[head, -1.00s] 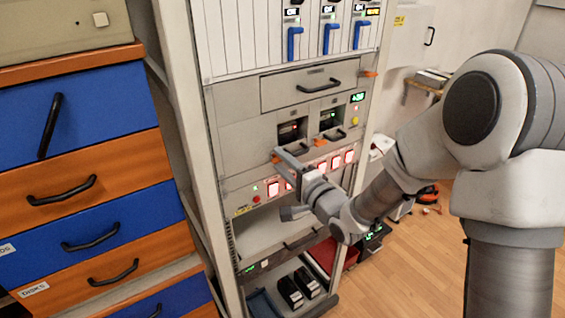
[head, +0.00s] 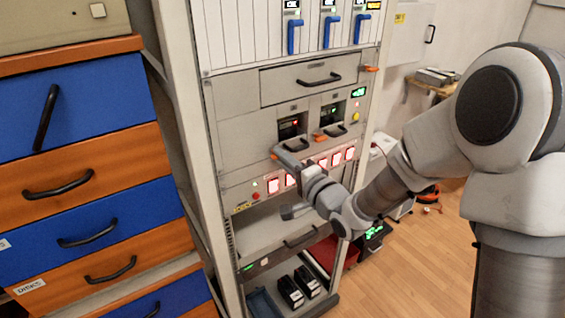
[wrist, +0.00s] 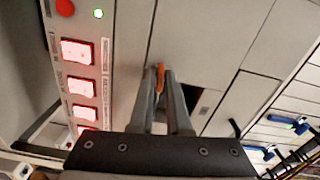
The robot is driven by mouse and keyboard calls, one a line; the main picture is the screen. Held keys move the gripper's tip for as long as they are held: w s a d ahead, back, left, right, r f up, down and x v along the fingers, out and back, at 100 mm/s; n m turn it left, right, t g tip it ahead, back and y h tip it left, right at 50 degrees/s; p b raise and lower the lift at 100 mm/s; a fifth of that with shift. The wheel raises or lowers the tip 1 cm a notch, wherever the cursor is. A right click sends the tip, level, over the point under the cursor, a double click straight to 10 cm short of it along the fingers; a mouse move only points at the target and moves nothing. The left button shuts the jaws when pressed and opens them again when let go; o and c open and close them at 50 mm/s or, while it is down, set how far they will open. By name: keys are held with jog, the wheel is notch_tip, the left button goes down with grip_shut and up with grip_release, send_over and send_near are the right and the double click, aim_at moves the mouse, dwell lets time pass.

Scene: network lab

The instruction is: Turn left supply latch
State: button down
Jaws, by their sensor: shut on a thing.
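The left supply latch is a small orange lever (head: 274,156) at the lower left of the left supply unit (head: 291,128) in the rack. In the wrist view the orange latch (wrist: 160,78) stands between my fingertips. My gripper (head: 284,155) reaches in from the right, its fingers drawn together on the latch; it also shows in the wrist view (wrist: 161,85). The fingers hide part of the latch and the panel behind. The right supply unit (head: 332,116) has its own orange latch (head: 318,137) beside its black handle.
A row of red-lit square switches (head: 322,163) runs just below the supplies, close to my gripper. A drawer with a black handle (head: 318,80) is above, and blue-handled modules (head: 328,32) are higher. A blue and orange drawer cabinet (head: 95,140) stands left.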

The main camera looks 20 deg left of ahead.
jog(key=shift+f+n+b, duration=0.1)
jog(key=shift+n+b, duration=7.55)
jog(key=shift+n, duration=0.55)
jog(key=c, duration=0.9)
grip_release()
jog(key=p+v, duration=0.2)
jog(key=v, duration=1.5)
jog(key=shift+s+d, duration=0.15)
jog(key=shift+d, duration=0.05)
